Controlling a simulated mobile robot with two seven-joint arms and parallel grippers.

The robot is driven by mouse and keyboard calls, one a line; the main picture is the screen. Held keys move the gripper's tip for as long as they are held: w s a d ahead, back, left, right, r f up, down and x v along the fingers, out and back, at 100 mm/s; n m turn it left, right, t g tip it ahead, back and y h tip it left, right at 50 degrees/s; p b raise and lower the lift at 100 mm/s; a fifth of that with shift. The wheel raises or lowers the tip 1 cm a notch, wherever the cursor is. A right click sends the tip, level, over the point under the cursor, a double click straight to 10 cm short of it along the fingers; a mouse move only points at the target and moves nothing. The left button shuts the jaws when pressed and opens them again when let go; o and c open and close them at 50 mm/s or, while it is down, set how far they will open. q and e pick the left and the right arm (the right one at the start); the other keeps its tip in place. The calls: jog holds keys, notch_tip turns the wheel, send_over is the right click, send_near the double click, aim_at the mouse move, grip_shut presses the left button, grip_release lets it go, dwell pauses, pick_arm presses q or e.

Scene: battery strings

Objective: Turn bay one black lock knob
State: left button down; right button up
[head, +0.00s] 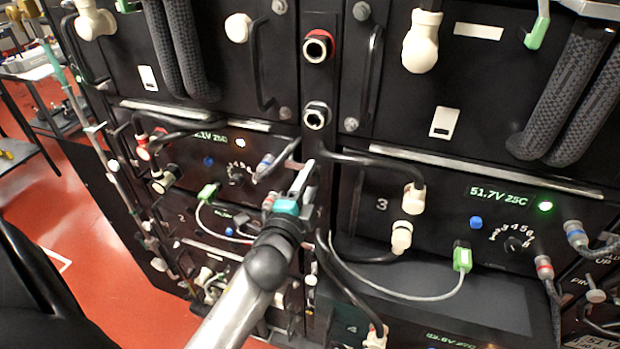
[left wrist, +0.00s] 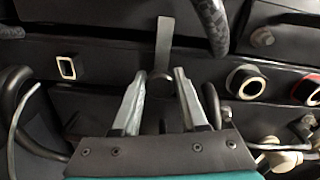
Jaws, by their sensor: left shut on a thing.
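My left gripper (head: 308,173) reaches up to the dark upright post between the left and right battery columns. In the left wrist view, its two grey fingers (left wrist: 158,75) stand on either side of a small round black knob (left wrist: 160,90), shut on it. A flat grey strip (left wrist: 165,42) runs up from the knob. In the head view the gripper hides the knob, and its turned position cannot be told. The left battery unit (head: 222,165) beside the gripper has a lit display and a dial. My right gripper is not in view.
Black cables (head: 375,163) and a pale cable with a green plug (head: 462,258) hang close right of the gripper. Two round ports (head: 317,116) (head: 318,46) sit above it on the post. The right unit's display (head: 497,195) reads 51.7V 25C. Red floor (head: 95,215) is open at left.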

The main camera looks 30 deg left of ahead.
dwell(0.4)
pick_arm(q)
jog(key=shift+c, duration=2.2)
grip_release()
jog(key=b+v, duration=0.3)
jog(key=v, duration=1.2)
jog(key=shift+s+d, duration=0.1)
